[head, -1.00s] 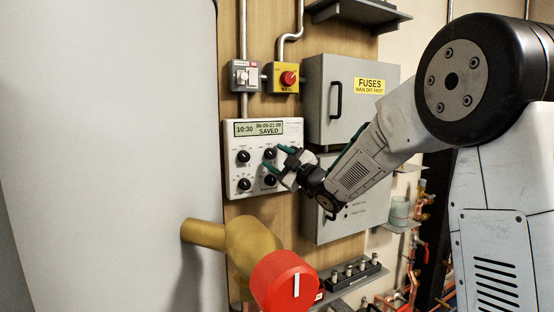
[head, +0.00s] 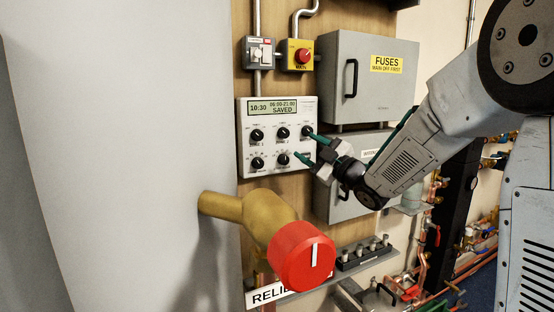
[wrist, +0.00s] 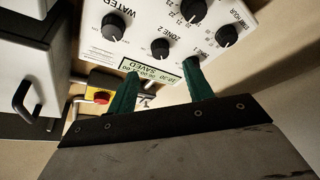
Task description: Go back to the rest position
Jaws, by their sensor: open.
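My gripper (head: 307,147) is open and empty, with green fingertips, in front of the right edge of the white control panel (head: 244,150). In the head view it overlaps the panel's right side; whether it touches is hard to tell. The panel's display (head: 272,107) reads 10:30, 06:00-21:00 and SAVED. Several black knobs sit below the display. In the wrist view, my two green fingers (wrist: 160,92) stand apart, with the panel (wrist: 152,45) beyond them and nothing between them.
A grey fuse box (head: 392,95) hangs right of the panel, with another grey box (head: 343,205) below it. A red-capped brass valve (head: 302,257) sticks out in front. A red button on a yellow box (head: 302,56) is above.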

